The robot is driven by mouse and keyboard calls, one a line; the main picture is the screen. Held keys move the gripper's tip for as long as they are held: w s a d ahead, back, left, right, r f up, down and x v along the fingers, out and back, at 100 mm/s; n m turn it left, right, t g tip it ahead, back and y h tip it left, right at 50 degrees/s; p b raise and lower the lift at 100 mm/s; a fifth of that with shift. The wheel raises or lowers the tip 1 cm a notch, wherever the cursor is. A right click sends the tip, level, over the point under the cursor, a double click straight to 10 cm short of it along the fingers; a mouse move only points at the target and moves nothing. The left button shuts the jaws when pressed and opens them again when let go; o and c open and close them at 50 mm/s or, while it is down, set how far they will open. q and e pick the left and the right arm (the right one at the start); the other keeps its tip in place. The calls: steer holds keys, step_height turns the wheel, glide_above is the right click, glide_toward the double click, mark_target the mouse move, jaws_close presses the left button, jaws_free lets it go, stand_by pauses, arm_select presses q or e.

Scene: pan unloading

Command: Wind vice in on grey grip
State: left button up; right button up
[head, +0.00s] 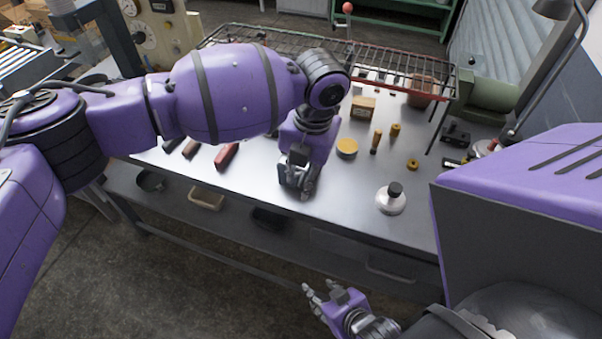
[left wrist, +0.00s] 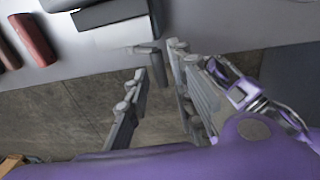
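A small grey metal block (left wrist: 112,32), which looks like the vice, stands at the table's front edge in the left wrist view. A short grey bar (left wrist: 141,66) juts from its front edge and may be the grip. In the head view the block is mostly hidden by my left gripper (head: 302,187), which points down at the table's front edge. In the left wrist view my left gripper (left wrist: 160,85) has its fingers apart, with nothing clearly between them. The bar is close to the fingertips; contact cannot be told. My right gripper (head: 320,292) is open and empty in front of the table.
Dark and red bars (head: 227,155) lie left of my left gripper. A wire rack (head: 400,68) runs along the back.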

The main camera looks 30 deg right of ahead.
arm_select(q)
step_height(320, 180, up, 12)
steer(key=s+d, duration=0.1)
stand_by(0.7)
steer(key=shift+s, duration=0.1)
